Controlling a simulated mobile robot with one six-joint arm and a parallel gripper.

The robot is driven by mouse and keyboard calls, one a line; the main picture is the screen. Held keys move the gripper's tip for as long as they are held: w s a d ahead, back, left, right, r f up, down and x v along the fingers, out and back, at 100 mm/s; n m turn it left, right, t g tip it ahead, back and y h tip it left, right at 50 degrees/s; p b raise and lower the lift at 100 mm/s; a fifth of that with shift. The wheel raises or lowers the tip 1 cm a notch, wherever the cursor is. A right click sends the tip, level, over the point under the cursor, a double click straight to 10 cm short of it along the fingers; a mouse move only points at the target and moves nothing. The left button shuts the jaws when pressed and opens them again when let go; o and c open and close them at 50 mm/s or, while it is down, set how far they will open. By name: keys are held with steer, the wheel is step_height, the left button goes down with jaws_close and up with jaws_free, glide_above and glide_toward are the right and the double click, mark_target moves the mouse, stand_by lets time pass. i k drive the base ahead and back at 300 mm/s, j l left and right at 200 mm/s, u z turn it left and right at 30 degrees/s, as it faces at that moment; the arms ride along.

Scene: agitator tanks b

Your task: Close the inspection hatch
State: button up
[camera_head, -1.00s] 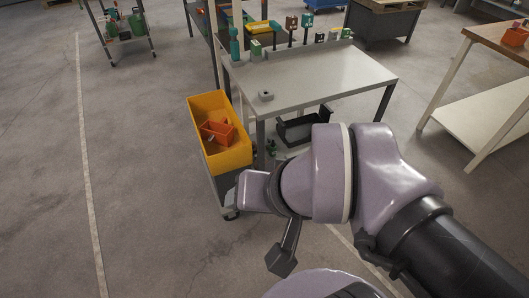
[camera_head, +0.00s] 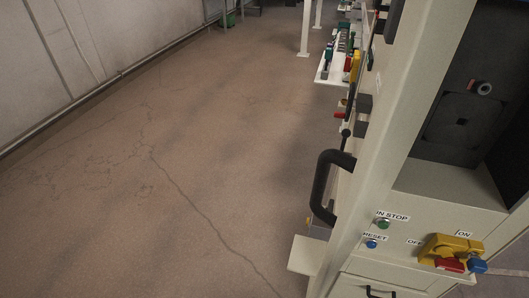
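A cream-coloured machine cabinet (camera_head: 430,185) fills the right side of the view. It has a dark opening at the upper right, with a black plate (camera_head: 455,125) and a small round fitting (camera_head: 481,88) inside. A black bar handle (camera_head: 322,188) stands out from the cabinet's left side, seen nearly edge-on. I cannot tell for sure which part is the inspection hatch, or whether it is open. My gripper and arm are not in view.
Below the opening are a green button (camera_head: 383,224), a blue reset button (camera_head: 371,244) and a yellow rotary switch (camera_head: 450,249) with a red part. A small ledge (camera_head: 306,254) juts out at the lower left of the cabinet. The floor (camera_head: 170,190) to the left is clear.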

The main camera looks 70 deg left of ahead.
mark_target(429, 33)
steer(key=k+j+u, duration=0.25)
steer(key=j, duration=0.15)
steer(key=j+u, duration=0.2)
steer(key=j, duration=0.2)
steer(key=j+u, duration=0.25)
steer(key=j, duration=0.15)
